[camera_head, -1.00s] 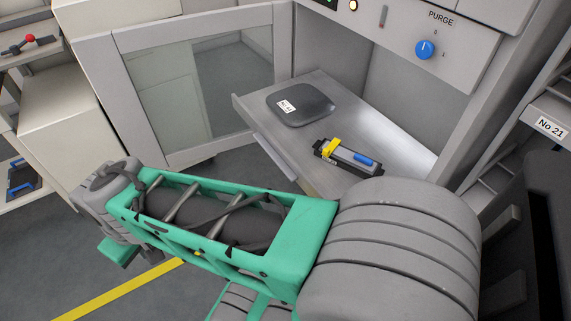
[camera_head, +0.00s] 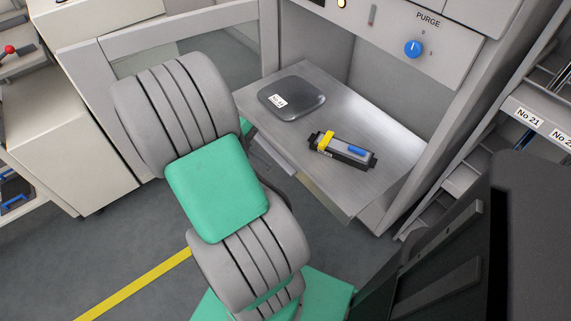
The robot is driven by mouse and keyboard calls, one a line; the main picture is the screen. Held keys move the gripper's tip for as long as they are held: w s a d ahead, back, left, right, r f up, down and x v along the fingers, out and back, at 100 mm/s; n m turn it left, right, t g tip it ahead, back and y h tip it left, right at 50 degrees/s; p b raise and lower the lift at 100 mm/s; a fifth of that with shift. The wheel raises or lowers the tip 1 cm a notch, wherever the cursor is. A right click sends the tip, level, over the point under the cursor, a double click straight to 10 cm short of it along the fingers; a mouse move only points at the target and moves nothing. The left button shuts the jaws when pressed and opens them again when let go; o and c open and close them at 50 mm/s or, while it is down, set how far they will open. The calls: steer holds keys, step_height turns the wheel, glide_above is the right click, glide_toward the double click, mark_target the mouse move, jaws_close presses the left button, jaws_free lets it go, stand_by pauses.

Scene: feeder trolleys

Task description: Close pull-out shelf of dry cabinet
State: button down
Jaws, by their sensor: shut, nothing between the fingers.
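The dry cabinet (camera_head: 455,62) stands open at the upper right, with a blue PURGE knob (camera_head: 413,48) on its front panel. Its metal pull-out shelf (camera_head: 385,125) sticks out through the opening towards me. On the shelf lie a dark grey, rounded flat object (camera_head: 305,98) with a white label and a grey device (camera_head: 343,151) with yellow and blue parts. My grey and green arm crosses left of the shelf and hides part of its front left side. My gripper is not visible.
The cabinet's windowed door (camera_head: 235,60) is swung open to the left, partly behind my arm. A rack labelled No 21 (camera_head: 527,117) stands close on the right. A beige cabinet (camera_head: 70,130) stands at the left. Grey floor with a yellow line (camera_head: 135,285) is clear in front.

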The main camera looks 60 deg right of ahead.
steer(key=x, duration=0.3)
steer(key=d+b+x, duration=0.1)
steer(key=x, duration=0.3)
steer(key=d+r+x, duration=0.1)
steer(key=x, duration=0.3)
steer(key=shift+s+d, duration=0.1)
steer(key=shift+s, duration=0.15)
steer(key=shift+s+d, duration=0.2)
steer(key=shift+d, duration=0.3)
steer(key=shift+d, duration=0.1)
